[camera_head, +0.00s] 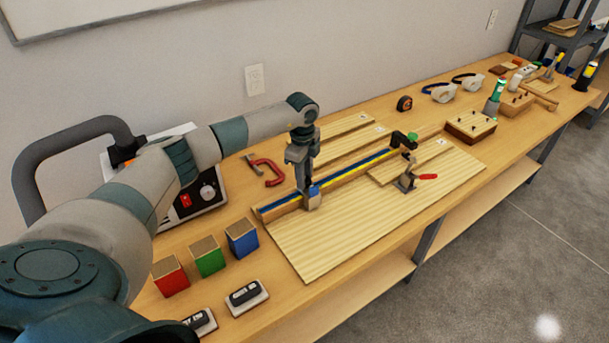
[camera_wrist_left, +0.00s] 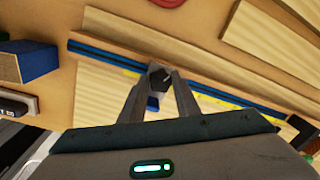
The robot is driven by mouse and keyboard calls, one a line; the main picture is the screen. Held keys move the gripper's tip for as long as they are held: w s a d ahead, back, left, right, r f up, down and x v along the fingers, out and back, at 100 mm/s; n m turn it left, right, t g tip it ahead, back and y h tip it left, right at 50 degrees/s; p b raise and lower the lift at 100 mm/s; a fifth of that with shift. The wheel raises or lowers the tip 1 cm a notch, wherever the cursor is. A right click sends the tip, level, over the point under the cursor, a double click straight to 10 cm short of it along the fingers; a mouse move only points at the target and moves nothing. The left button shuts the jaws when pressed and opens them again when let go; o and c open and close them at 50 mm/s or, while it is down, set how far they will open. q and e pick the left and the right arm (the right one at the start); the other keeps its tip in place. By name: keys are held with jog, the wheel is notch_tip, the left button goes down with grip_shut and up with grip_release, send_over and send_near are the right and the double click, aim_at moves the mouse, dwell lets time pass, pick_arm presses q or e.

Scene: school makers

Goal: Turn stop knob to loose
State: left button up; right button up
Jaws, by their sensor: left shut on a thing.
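A wooden jig board (camera_head: 340,235) lies on the bench with a fence rail (camera_head: 350,174) along its back, marked by a blue track and a yellow scale. A small grey stop (camera_head: 314,202) sits on the rail near its left end. My left gripper (camera_head: 308,187) points down over the stop, its fingers shut on the dark stop knob. In the left wrist view the knob (camera_wrist_left: 160,75) shows between the fingertips of the gripper (camera_wrist_left: 162,84), with the blue track passing behind. The knob's pointing direction is hard to read. My right gripper is not in view.
A toggle clamp with a red handle (camera_head: 427,177) stands on the board's right part. A black piece with a green top (camera_head: 411,137) is at the rail's far end. Red, green and blue blocks (camera_head: 242,238) stand at front left. A red clamp (camera_head: 268,172) lies behind the rail.

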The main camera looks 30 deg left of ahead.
pick_arm(q)
jog(key=shift+w+r, duration=0.1)
jog(key=shift+r, duration=0.05)
jog(key=o, duration=1)
jog(key=shift+o, duration=0.2)
notch_tip(320, 180, up, 17)
jog(key=s+b, duration=0.1)
jog(key=b, duration=0.4)
jog(key=shift+s, duration=0.2)
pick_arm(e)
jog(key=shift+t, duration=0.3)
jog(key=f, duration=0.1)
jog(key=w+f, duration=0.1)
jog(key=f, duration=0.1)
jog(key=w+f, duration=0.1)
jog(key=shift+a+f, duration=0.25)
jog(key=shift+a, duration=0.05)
pick_arm(q)
jog(key=shift+r, duration=0.15)
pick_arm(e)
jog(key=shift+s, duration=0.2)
